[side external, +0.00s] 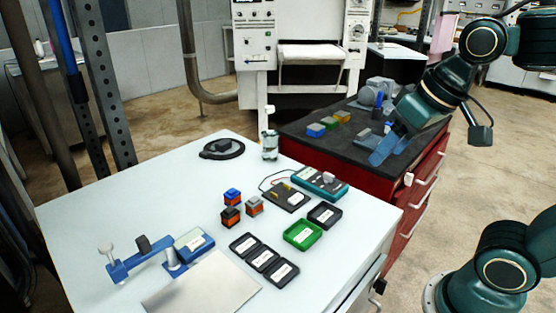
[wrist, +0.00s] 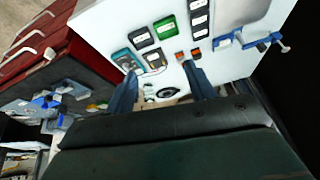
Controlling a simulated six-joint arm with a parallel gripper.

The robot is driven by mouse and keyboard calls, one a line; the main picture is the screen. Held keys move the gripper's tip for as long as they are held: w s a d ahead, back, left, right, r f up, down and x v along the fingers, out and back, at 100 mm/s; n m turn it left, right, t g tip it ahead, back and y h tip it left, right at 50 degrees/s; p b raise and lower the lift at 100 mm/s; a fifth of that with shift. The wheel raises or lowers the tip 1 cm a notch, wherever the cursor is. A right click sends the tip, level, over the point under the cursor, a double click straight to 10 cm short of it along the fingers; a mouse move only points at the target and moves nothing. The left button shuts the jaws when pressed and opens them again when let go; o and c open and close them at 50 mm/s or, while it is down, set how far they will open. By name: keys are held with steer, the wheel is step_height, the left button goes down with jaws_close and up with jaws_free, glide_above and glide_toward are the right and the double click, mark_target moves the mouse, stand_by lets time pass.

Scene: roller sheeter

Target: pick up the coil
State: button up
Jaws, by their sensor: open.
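Three small blocks with orange, coil-like bodies stand close together on the white table: one with a blue top (side external: 232,196), one with a grey top (side external: 254,206) and one with a black top (side external: 230,217). I cannot tell for sure which is the coil. Two orange blocks (wrist: 181,55) also show small in the wrist view, near the right finger; the third is not clear there. My gripper (side external: 385,150) is open and empty, above the dark top of the red cabinet, well away from the blocks. Its two fingers are apart in the wrist view (wrist: 160,72).
A green tray (side external: 303,234) and several black labelled trays (side external: 263,258) lie right of and in front of the blocks. A teal meter (side external: 321,183), a clear bottle (side external: 269,145) and a black disc (side external: 221,149) are behind. A blue roller device (side external: 190,248) stands front left.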

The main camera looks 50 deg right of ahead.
steer(key=w+r+m+g, duration=0.1)
steer(key=w+r+m, duration=0.25)
steer(key=w, duration=0.75)
steer(key=m+g, duration=0.4)
steer(key=m, duration=0.9)
glide_above(231, 190)
step_height(231, 190, down, 17)
steer(key=shift+r, duration=0.2)
steer(key=shift+s+n, duration=0.1)
steer(key=shift+n, duration=0.15)
steer(key=shift+f, duration=4.3)
steer(key=shift+f, duration=0.1)
